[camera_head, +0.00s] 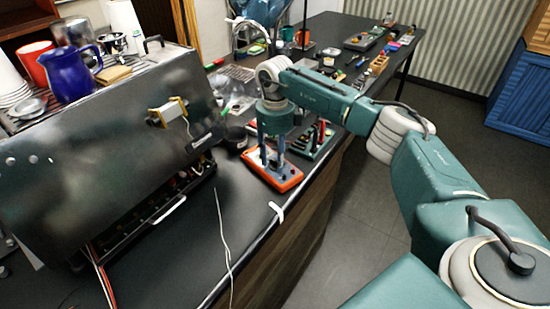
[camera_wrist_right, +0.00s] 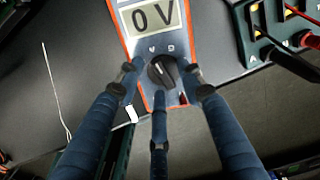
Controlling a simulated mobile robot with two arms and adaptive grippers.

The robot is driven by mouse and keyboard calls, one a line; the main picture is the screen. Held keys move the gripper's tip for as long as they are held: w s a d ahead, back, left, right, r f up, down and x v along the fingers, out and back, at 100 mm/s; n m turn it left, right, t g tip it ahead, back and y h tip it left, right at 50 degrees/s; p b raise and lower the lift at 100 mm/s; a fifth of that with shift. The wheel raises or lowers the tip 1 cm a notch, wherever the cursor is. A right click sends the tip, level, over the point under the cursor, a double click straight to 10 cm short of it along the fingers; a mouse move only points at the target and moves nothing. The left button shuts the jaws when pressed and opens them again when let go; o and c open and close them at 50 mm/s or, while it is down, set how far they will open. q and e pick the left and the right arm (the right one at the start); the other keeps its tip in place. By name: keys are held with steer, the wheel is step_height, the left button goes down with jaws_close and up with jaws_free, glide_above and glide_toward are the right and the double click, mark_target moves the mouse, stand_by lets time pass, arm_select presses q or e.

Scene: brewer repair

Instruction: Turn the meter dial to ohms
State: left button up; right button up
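The meter, orange-edged with a grey face, lies on the dark counter below my right gripper (camera_head: 272,160); its orange case (camera_head: 285,184) shows in the head view. In the right wrist view the meter's display (camera_wrist_right: 154,17) reads "0 V". Its round black dial (camera_wrist_right: 162,71) has a light pointer mark tilted to the upper left. Two small marks sit above the dial, too small to read surely. My right gripper (camera_wrist_right: 160,78) has its three blue fingers spread around the dial, with small gaps visible beside it. Contact cannot be told. My left gripper is out of view.
A large steel brewer (camera_head: 100,150) with a blue pitcher (camera_head: 75,72) on top stands left of the meter. A tray with red and black leads (camera_head: 318,140) lies just behind the meter. A white cable (camera_head: 222,235) lies on the clear counter in front.

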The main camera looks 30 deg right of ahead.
mark_target(275, 162)
step_height(275, 162, up, 12)
stand_by(0.6)
